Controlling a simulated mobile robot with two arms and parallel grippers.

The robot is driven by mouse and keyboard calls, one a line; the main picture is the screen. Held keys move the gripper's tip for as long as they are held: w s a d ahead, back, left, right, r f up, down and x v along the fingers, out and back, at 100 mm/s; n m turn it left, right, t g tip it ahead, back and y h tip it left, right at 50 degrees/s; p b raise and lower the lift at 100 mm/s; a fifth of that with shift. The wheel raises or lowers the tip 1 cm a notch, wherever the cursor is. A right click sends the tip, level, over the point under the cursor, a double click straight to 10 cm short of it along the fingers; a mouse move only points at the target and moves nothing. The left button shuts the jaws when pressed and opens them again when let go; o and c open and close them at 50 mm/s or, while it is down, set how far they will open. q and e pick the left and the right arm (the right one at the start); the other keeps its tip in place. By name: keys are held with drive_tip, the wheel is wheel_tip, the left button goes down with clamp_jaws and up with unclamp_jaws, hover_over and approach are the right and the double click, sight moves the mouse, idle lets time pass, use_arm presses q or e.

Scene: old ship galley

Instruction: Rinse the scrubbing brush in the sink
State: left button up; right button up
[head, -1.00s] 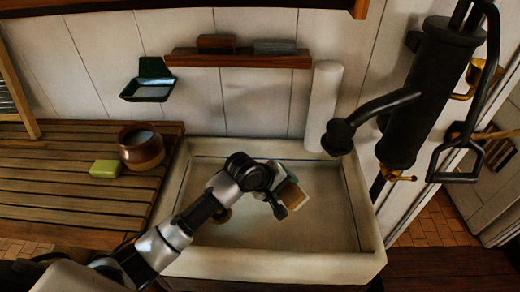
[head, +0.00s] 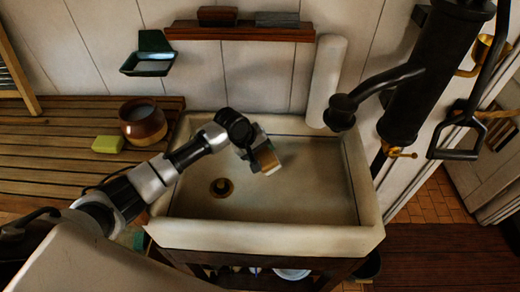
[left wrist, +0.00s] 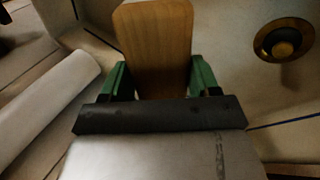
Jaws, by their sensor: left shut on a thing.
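The brush (head: 267,158) also shows in the head view, as a small brown piece at the fingertips, inside the sink's outline. Its bristles cannot be made out. The black pump's spout (head: 343,108) is to the right of the brush, by the sink's back-right corner. No water shows. My right gripper is not in view.
The brass drain (head: 221,187) is in the sink floor. A brown pot (head: 143,122) and a yellow-green block (head: 108,144) are on the slatted counter (head: 60,150) at left. A white roll (head: 326,80) stands behind the sink. The sink's right half is clear.

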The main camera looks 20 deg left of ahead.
use_arm(q)
wheel_tip(320, 180, down, 2)
wheel_tip(320, 180, down, 9)
drive_tip(key=b, duration=0.4)
drive_tip(key=shift+r, duration=0.15)
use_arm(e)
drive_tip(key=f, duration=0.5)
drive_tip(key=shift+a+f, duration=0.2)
use_arm(q)
drive_tip(key=shift+r, duration=0.1)
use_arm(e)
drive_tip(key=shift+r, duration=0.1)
